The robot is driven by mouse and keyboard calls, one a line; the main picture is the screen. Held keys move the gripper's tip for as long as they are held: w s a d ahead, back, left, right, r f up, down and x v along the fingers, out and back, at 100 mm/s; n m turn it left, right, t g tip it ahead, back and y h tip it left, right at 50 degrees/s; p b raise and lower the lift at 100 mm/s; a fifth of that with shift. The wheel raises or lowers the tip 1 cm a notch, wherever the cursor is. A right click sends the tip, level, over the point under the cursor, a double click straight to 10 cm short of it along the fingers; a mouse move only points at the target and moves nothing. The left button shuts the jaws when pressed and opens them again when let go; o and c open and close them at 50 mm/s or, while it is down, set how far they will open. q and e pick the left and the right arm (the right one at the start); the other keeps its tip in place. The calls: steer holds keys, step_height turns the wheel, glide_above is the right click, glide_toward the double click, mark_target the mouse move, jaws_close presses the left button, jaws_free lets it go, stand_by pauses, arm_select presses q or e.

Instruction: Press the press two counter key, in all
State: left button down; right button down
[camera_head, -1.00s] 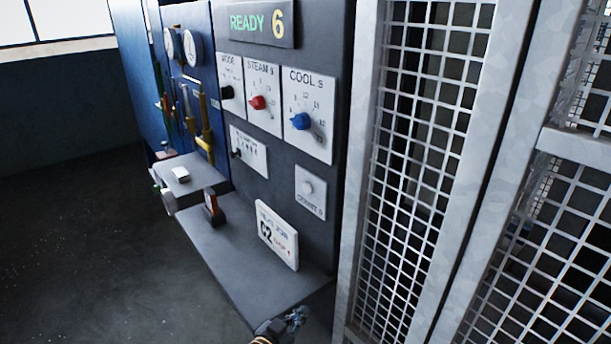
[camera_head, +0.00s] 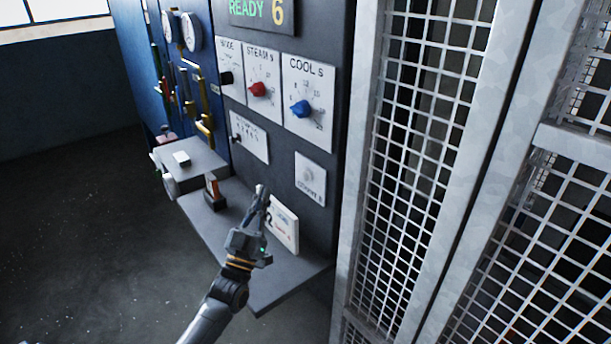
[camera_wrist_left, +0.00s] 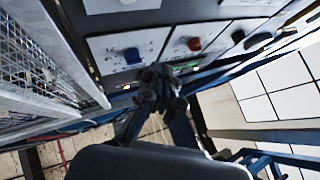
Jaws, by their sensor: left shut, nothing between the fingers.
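The counter plate (camera_head: 310,190), with a small round pale key (camera_head: 309,174) and a label that reads like COUNT, is on the dark panel's lower right in the head view. My left gripper (camera_head: 262,191) is raised in front of the panel, to the left of this plate and a little lower. Its fingers are shut and empty, pointing up, and apart from the key as far as I can see. The gripper also shows in the left wrist view (camera_wrist_left: 160,78); I cannot make out the key there. My right gripper is not in view.
A white card (camera_head: 285,226), partly hidden by my gripper, stands on the grey shelf (camera_head: 285,277). A mesh fence (camera_head: 415,160) stands close on the right.

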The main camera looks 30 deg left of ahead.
mark_target(307, 175)
arm_select(q)
steer(key=w+d+b, duration=0.3)
steer(key=w, duration=0.5)
steer(key=shift+d, duration=0.2)
stand_by(0.8)
steer(key=shift+w, duration=0.2)
stand_by(0.4)
steer(key=shift+w+d+b, duration=0.2)
steer(key=shift+w+b, duration=0.1)
steer(key=shift+b, duration=0.05)
steer(key=shift+w+d, duration=0.15)
steer(key=shift+w, duration=0.2)
stand_by(0.6)
steer(key=shift+s, duration=0.1)
steer(key=shift+s+a, duration=0.35)
steer(key=shift+s, duration=0.35)
